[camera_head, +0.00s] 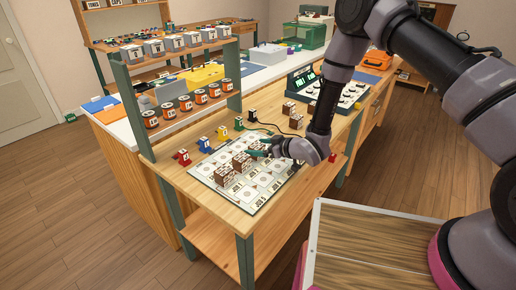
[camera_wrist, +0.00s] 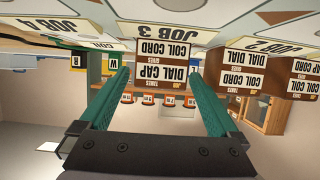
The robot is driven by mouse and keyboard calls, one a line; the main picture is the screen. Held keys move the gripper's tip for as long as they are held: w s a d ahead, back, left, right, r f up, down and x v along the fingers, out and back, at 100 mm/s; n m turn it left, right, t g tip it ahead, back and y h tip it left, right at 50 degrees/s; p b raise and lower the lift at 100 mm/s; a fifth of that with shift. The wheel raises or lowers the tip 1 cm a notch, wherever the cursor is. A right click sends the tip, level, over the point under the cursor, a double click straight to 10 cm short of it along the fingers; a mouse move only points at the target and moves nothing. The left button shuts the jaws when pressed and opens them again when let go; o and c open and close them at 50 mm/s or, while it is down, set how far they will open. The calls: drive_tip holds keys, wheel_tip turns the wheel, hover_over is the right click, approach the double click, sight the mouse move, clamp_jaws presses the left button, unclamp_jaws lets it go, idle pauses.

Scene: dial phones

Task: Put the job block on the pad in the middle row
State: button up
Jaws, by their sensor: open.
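Brown job blocks with white printed labels stand on a pale printed mat (camera_head: 262,192); a pair shows in the head view (camera_head: 226,172). My gripper (camera_head: 259,149) is low over the mat, beside the blocks. In the wrist view, which is upside down, my green fingers (camera_wrist: 156,78) are apart. A block labelled coil cord and dial cap (camera_wrist: 163,72) appears between the fingertips, at the pad marked JOB 3 (camera_wrist: 163,38). I cannot tell whether the fingers touch it. Another block (camera_wrist: 240,80) stands to the right, by the JOB 2 pad (camera_wrist: 268,46).
Small red, yellow and green lettered pieces (camera_head: 204,145) line the mat's far left side. A shelf with orange-banded cans (camera_head: 186,104) rises behind. More brown blocks (camera_head: 290,108) and a dark sloped panel with knobs (camera_head: 342,92) stand farther back on the bench.

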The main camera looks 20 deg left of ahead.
drive_tip(key=v, duration=1.1)
drive_tip(key=shift+s+d+r, duration=0.1)
drive_tip(key=shift+s+d, duration=0.1)
drive_tip(key=shift+d, duration=0.1)
drive_tip(key=w+d+r+m+t+h, duration=0.3)
drive_tip(key=w+d+r+h, duration=0.2)
drive_tip(key=w+d+r, duration=0.7)
drive_tip(key=d+r+m+t+h, duration=0.1)
drive_tip(key=d+r+m+h, duration=0.35)
drive_tip(key=d+r, duration=0.85)
drive_tip(key=s+d+r+m+h, duration=0.2)
drive_tip(key=s+d+r+m, duration=0.5)
drive_tip(key=s+r, duration=0.5)
drive_tip(key=s+d+r+m+g, duration=0.1)
drive_tip(key=s+r, duration=0.2)
drive_tip(key=s, duration=0.4)
drive_tip(key=s+d+r+m+g+y, duration=0.1)
drive_tip(key=s+d+r+m, duration=0.1)
drive_tip(key=s, duration=0.5)
drive_tip(key=shift+d+r, duration=0.3)
drive_tip(key=shift+r, duration=0.1)
